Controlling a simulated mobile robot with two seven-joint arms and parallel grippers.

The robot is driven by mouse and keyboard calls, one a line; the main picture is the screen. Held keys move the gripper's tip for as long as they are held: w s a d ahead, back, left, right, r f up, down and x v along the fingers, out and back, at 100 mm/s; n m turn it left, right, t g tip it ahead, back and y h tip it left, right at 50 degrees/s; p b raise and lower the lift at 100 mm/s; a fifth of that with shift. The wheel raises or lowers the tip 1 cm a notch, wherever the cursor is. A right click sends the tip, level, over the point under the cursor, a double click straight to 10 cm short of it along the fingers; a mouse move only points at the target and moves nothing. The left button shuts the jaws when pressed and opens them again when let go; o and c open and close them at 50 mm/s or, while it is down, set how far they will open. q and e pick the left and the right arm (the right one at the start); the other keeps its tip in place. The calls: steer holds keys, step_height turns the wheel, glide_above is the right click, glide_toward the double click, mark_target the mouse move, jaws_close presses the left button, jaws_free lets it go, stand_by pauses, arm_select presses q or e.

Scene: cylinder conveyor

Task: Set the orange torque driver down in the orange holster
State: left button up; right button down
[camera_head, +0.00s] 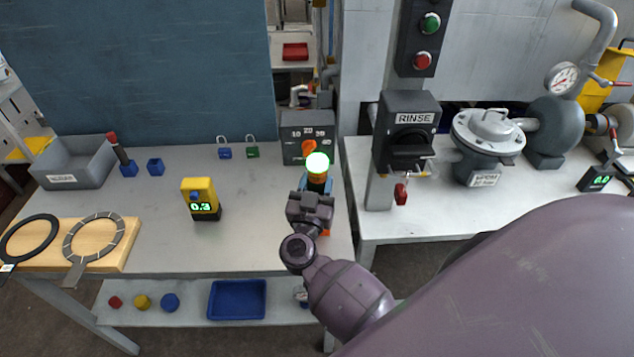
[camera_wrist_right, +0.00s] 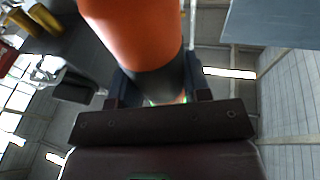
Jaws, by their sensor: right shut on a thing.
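The orange torque driver (camera_wrist_right: 135,30) fills the top of the right wrist view, its dark collar between my fingers. In the head view its glowing pale-green top (camera_head: 317,163) and dark upper part stand above my right gripper (camera_head: 318,184), which is shut on it. The driver looks about upright near the right end of the bench. A small orange patch (camera_head: 327,233) shows beside my wrist; I cannot tell whether it is the orange holster or the driver's lower part. My gripper and wrist hide most of that spot. My left gripper is not in view.
A grey dial box (camera_head: 307,130) with an orange knob stands just behind the driver. A yellow meter (camera_head: 201,199) stands to the left. A red-handled tool (camera_head: 122,153) stands in a blue holder, with a grey bin (camera_head: 72,165) beyond. The bench (camera_head: 265,215) is clear between meter and gripper.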

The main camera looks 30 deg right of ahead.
mark_target(315, 173)
steer(key=shift+f, duration=0.15)
stand_by(0.3)
steer(key=shift+f+b, duration=0.35)
steer(key=shift+f, duration=1.05)
steer(key=shift+c, duration=2.4)
jaws_free()
steer(key=shift+f, duration=0.1)
step_height(315, 173, up, 9)
steer(key=p, duration=0.3)
steer(key=shift+f+b, duration=0.35)
steer(key=shift+b, duration=0.55)
step_height(315, 173, up, 6)
steer(key=shift+f+p, duration=0.25)
steer(key=shift+p, duration=0.75)
steer(key=shift+s+d+g, duration=0.15)
steer(key=shift+s+g, duration=0.15)
steer(key=shift+g, duration=0.1)
